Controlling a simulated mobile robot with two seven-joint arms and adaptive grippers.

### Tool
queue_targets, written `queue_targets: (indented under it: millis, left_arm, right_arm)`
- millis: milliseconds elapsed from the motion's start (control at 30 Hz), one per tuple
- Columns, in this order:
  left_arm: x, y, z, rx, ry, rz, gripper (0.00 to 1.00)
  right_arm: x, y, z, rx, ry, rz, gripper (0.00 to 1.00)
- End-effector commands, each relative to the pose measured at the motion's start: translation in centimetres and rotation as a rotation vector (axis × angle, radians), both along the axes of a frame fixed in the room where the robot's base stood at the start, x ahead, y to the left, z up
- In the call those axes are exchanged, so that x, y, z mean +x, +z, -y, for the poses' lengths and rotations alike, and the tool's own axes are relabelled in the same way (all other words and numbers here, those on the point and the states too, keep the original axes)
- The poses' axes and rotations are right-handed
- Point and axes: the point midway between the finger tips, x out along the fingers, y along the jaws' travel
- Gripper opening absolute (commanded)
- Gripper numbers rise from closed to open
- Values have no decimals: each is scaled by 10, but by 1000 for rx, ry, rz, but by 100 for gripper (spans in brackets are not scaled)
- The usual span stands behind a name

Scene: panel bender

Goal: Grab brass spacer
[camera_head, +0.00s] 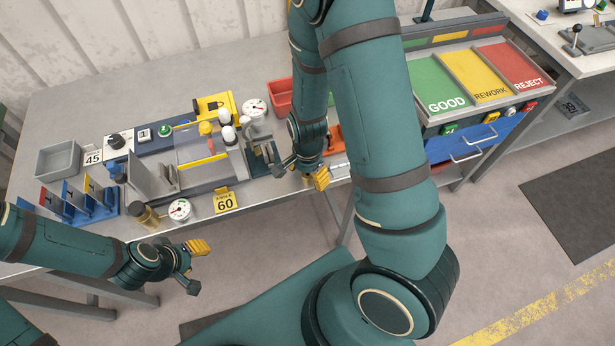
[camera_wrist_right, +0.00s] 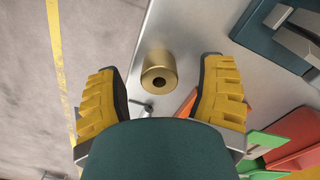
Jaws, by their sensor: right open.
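The brass spacer (camera_wrist_right: 160,66) is a short brass cylinder with a dark hole in its end. In the right wrist view it lies between my right gripper's (camera_wrist_right: 162,82) two yellow-padded fingers, with a gap on each side. The gripper is open and holds nothing. In the head view my right gripper (camera_head: 302,177) is over the front edge of the bench, and I cannot make out the spacer there. My left gripper (camera_head: 196,267) is empty in front of the bench, with its fingers apart.
The grey bench (camera_head: 75,105) carries the panel bender (camera_head: 195,155), a yellow "60" sign (camera_head: 225,201) and a dial gauge (camera_head: 179,209). A brass-coloured cylinder (camera_head: 146,215) stands at the bench front. A red bin (camera_head: 283,97) and the GOOD tray (camera_head: 438,84) are to the right.

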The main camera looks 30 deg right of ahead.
Motion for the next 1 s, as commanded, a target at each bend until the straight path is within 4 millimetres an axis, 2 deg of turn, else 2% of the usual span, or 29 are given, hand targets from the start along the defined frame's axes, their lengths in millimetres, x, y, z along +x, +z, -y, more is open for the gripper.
queue_targets:
  millis: [100, 333, 367, 400, 533, 567, 867, 1000]
  left_arm:
    - [0, -3, 0, 0, 0, 0, 44]
    - [0, -2, 0, 0, -1, 0, 44]
    - [0, -2, 0, 0, 0, 0, 44]
    - [0, -2, 0, 0, -1, 0, 44]
    - [0, -2, 0, 0, -1, 0, 44]
    - [0, -2, 0, 0, -1, 0, 44]
    - [0, -2, 0, 0, 0, 1, 44]
    - [0, 2, 0, 0, 0, 1, 44]
  right_arm:
    - [0, -9, 0, 0, -1, 0, 69]
    - [0, -9, 0, 0, 0, 1, 69]
    - [0, -9, 0, 0, 0, 1, 64]
    - [0, -9, 0, 0, 0, 1, 50]
    - [0, -8, 0, 0, 0, 1, 4]
    - [0, -8, 0, 0, 0, 1, 0]
    - [0, -8, 0, 0, 0, 0, 0]
    - [0, 2, -1, 0, 2, 1, 0]
